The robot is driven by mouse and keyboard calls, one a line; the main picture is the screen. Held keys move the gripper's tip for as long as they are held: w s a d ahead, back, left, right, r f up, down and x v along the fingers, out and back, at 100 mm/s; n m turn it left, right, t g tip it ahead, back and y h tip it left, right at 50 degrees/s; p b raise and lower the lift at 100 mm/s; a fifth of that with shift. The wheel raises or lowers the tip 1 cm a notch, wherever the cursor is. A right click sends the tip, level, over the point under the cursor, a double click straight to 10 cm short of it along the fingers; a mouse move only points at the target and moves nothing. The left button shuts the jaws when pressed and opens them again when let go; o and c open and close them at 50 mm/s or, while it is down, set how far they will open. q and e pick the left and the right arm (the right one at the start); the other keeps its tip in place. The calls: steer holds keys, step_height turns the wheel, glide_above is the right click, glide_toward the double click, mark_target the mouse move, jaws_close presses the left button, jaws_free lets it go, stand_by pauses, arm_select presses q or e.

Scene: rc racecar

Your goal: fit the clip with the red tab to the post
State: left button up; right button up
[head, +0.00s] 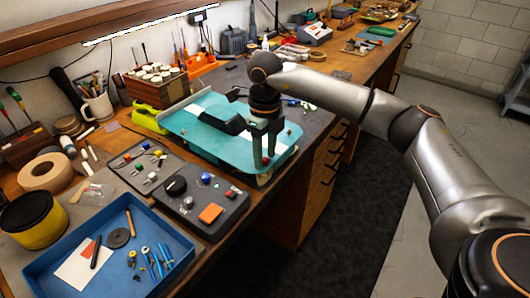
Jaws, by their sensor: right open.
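The teal car body shell (205,128) with a white stripe lies on the bench. My right gripper (265,158) points down over its near right corner, with its fingers apart. A small red spot (265,161) shows between the fingertips; I cannot tell whether it is the clip's red tab. The post there is hidden or too small to make out. Small clips with coloured tabs lie in the dark tray (134,182) left of the shell, and one tab (127,157) looks red. My left gripper is not in view.
A grey panel (222,222) with a black knob and an orange block (210,213) lies in front of the shell. A blue tray (50,272) with tools is at the near left. The bench edge is close to my right gripper.

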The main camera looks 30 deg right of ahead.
step_height(320, 180, up, 12)
steer(key=shift+r, duration=0.25)
stand_by(0.8)
